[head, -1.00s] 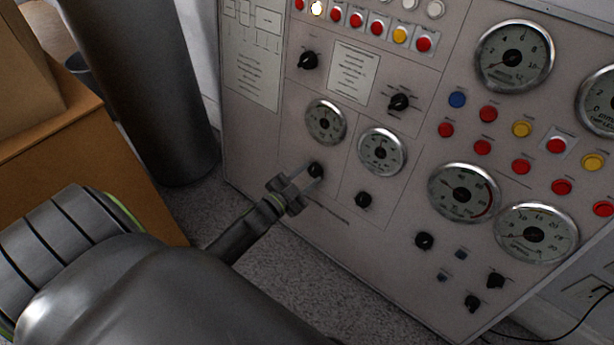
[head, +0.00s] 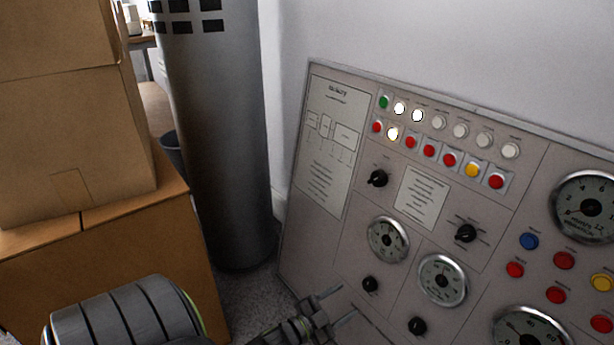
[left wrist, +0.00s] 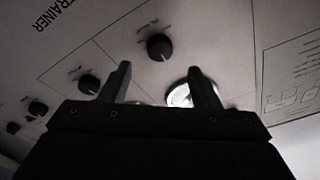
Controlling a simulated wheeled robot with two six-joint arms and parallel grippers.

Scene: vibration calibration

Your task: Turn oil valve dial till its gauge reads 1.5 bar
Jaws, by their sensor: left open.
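The labels are too small to tell which dial is the oil valve. A black dial (head: 370,284) sits below a small round gauge (head: 388,239) on the panel's lower left. A second black dial (head: 417,326) sits below another gauge (head: 442,279). I cannot read the needles. My left gripper (head: 339,305) is open and empty, left of and below the first dial, apart from it. In the left wrist view a dial (left wrist: 159,47) shows beyond the gap between the open fingers (left wrist: 158,72), with a gauge (left wrist: 178,96) partly hidden behind one finger. My right gripper is not in view.
The grey panel (head: 318,245) carries more dials, coloured buttons and lit lamps. Cardboard boxes (head: 140,245) stand at the left, beside a grey cylinder (head: 215,150). A strip of carpeted floor (head: 245,290) lies between cylinder and panel.

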